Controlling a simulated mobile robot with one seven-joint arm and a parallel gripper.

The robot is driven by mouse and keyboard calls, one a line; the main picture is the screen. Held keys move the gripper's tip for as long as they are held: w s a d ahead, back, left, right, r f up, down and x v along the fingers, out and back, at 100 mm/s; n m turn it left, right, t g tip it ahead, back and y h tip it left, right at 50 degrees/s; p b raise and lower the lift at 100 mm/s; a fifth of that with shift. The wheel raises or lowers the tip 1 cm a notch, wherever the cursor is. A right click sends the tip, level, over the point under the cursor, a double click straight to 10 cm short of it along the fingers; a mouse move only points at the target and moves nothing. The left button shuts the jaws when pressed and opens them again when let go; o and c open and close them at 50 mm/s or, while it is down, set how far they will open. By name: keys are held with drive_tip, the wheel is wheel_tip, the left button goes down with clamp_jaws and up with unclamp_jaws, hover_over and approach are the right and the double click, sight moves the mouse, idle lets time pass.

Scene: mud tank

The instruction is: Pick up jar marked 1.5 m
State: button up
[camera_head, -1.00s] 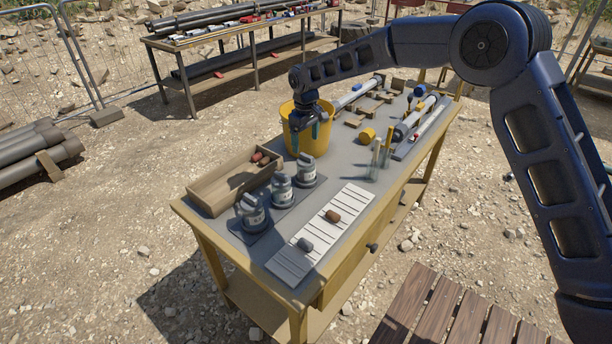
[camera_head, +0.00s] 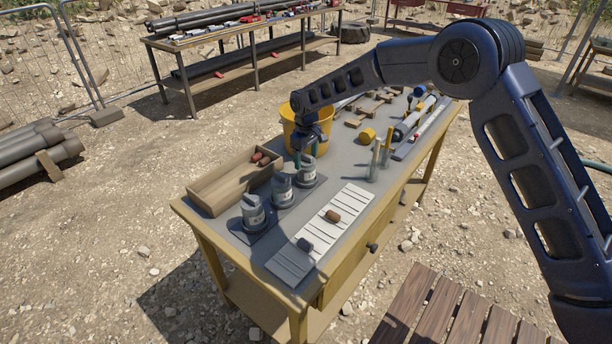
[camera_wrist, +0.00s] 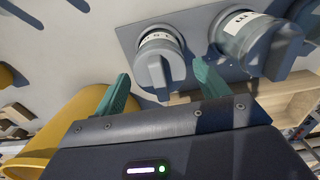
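Three grey lidded jars with pale labels stand in a row on a dark mat on the workbench: a near jar (camera_head: 252,213), a middle jar (camera_head: 281,190) and a far jar (camera_head: 307,172). In the wrist view, my gripper (camera_wrist: 163,84) is open and empty. The far jar (camera_wrist: 158,62) lies ahead, in line with the gap between the green fingers. The middle jar (camera_wrist: 256,42) is to its right.
A yellow bucket (camera_head: 288,116) stands close behind my gripper. A wooden tray (camera_head: 215,190) with reddish items is left of the jars. A white board (camera_head: 325,227) with two small lumps lies right.

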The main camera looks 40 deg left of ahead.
drive_tip(key=c, duration=1.1)
drive_tip(key=shift+c, duration=0.8)
drive_tip(key=shift+r, duration=0.15)
